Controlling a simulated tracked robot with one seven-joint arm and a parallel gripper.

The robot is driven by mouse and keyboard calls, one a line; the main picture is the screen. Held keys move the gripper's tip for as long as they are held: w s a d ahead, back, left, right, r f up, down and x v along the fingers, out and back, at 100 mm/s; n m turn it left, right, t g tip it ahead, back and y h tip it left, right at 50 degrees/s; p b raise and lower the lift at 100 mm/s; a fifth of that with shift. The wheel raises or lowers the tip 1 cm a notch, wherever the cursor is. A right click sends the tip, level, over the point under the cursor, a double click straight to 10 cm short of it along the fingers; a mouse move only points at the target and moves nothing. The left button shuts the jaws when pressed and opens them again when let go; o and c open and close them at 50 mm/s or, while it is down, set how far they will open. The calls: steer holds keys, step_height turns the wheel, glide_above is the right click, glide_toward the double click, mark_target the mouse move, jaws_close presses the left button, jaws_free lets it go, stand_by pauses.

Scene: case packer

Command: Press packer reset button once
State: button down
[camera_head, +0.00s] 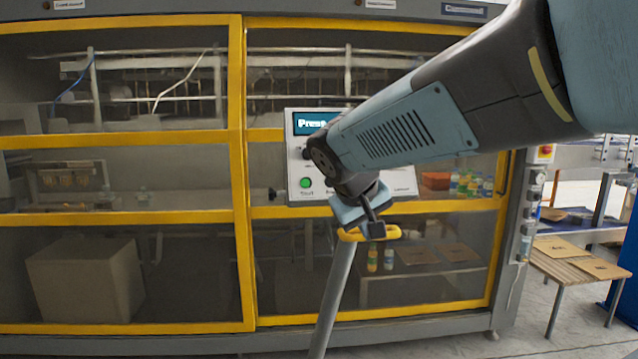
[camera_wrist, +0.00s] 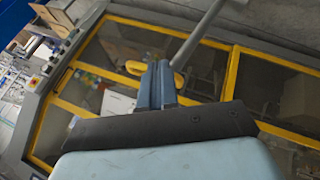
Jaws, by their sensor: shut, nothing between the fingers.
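The packer's control panel (camera_head: 402,184) is a pale box in front of the yellow-framed machine, with a screen (camera_head: 312,123) reading "Press..." at its top left. A green button (camera_head: 306,183) shows at its lower left, and a dark knob or button sits above it. My arm covers much of the panel's middle and right, so I cannot see which button is the reset. My gripper (camera_head: 375,232) is shut and empty, below the panel. In the wrist view my gripper (camera_wrist: 158,70) points toward the machine, with the panel (camera_wrist: 118,102) partly visible beyond its left.
A yellow handle-like piece (camera_head: 352,236) on a grey post (camera_head: 335,295) is close to my gripper. The packer's yellow frame (camera_head: 240,180) spans the back. A red emergency-stop button (camera_head: 546,150) is on the right-hand column. A small table (camera_head: 560,262) with flat cardboard stands at right.

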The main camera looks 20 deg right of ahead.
steer(key=w+d+r+h, duration=0.2)
steer(key=w+d, duration=0.1)
steer(key=w, duration=0.4)
steer(key=w+d+r+n+t+h, duration=0.1)
steer(key=w+d+r+h, duration=0.1)
steer(key=w, duration=0.5)
steer(key=w+d+r+n+t+h, duration=0.1)
steer(key=w+d+r+h, duration=0.1)
steer(key=w+d, duration=0.4)
steer(key=shift+w+r+h, duration=0.25)
steer(key=shift+w+h, duration=0.45)
steer(key=w+d+f, duration=0.1)
steer(key=w+f, duration=0.3)
steer(key=w, duration=0.3)
steer(key=shift+w+d+f, duration=0.2)
steer(key=shift+d+f, duration=0.05)
steer(key=shift+d, duration=0.1)
steer(key=shift+w, duration=0.15)
stand_by(0.4)
steer(key=shift+w+d+f, duration=0.1)
steer(key=shift+w, duration=0.15)
